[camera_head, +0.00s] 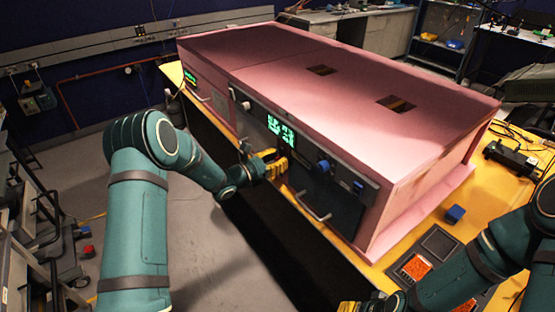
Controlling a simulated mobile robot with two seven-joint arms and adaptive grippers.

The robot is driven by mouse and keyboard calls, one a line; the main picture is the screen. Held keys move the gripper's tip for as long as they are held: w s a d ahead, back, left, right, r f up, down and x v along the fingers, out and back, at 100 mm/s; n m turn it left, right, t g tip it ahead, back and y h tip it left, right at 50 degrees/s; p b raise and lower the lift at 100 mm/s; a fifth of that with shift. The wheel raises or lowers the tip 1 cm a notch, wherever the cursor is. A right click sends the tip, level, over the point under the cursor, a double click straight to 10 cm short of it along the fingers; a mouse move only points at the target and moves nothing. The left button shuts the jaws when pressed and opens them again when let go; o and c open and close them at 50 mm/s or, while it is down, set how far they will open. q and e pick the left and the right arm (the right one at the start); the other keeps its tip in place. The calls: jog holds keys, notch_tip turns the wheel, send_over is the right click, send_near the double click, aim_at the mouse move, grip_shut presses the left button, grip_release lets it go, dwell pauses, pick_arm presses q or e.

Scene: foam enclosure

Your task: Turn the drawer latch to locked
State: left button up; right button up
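The pink enclosure (340,75) stands on a yellow table, with a dark panel (337,200) along its front. The panel carries a green display (281,130), a blue knob (324,166), a small blue part (358,185) and a bar handle (312,207). I cannot tell which part is the drawer latch. My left gripper (275,165), with yellow fingers, is at the panel just below the display and left of the blue knob. Contact and finger gap are too small to tell. My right gripper (362,305) is at the bottom edge, partly cut off.
The yellow table (408,232) has a blue block (455,214) and dark trays with orange contents (415,267) at the right. A second handle (198,92) and a pale knob (246,105) are farther left on the enclosure.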

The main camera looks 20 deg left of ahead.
pick_arm(q)
grip_shut()
jog(key=shift+a+n, duration=0.1)
jog(key=shift+n, duration=0.3)
jog(key=shift+w+a+f+n+p, duration=0.3)
jog(key=shift+n+p, duration=0.5)
jog(key=shift+n, duration=2.05)
jog(key=shift+w+a+f+n+p, duration=0.3)
jog(key=shift+n+p, duration=0.45)
jog(key=shift+n, duration=2.15)
jog(key=shift+w+a+f+n+p, duration=0.15)
jog(key=shift+f+n+p, duration=0.45)
jog(key=shift+n, duration=2.25)
jog(key=shift+s+r, duration=0.1)
jog(key=shift+r, duration=0.05)
